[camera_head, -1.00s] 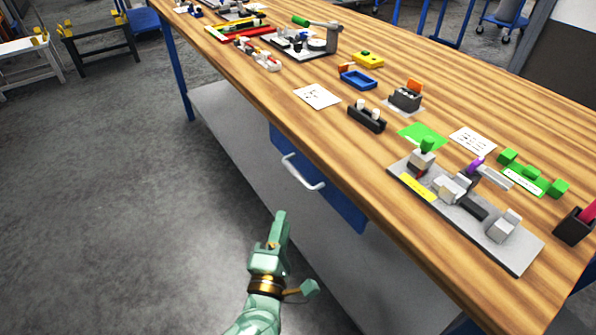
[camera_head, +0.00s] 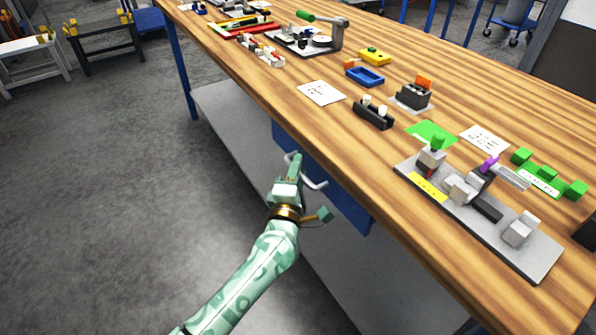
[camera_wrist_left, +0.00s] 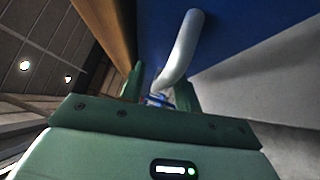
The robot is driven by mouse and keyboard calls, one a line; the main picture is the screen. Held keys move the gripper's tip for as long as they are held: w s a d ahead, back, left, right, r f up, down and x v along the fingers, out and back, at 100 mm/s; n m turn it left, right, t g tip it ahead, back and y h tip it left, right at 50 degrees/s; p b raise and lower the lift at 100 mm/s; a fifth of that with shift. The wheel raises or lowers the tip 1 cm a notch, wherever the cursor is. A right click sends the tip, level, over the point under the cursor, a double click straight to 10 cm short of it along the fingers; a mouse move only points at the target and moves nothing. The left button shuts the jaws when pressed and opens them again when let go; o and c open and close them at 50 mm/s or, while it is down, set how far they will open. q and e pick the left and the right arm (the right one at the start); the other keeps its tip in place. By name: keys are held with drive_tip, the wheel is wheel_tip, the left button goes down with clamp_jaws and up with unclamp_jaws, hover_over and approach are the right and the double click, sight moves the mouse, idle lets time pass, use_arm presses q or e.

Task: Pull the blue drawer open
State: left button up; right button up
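The blue drawer (camera_head: 346,207) sits under the near edge of the wooden workbench, its front looking flush below the top. Its pale curved handle (camera_head: 317,184) is partly hidden by my left gripper (camera_head: 294,167). In the left wrist view, the handle (camera_wrist_left: 183,48) runs down from the blue drawer front (camera_wrist_left: 240,25) toward the space between my fingers (camera_wrist_left: 159,88). The fingers stand apart, so the left gripper is open. I cannot tell whether a finger touches the handle. My right gripper is not in view.
The wooden workbench (camera_head: 235,75) carries several fixtures, including a grey plate (camera_head: 540,262) with blocks near its front edge. A grey lower shelf (camera_head: 225,115) lies under the top. The floor (camera_head: 110,200) in front of the drawer is clear.

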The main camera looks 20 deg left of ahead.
use_arm(q)
clamp_jaws()
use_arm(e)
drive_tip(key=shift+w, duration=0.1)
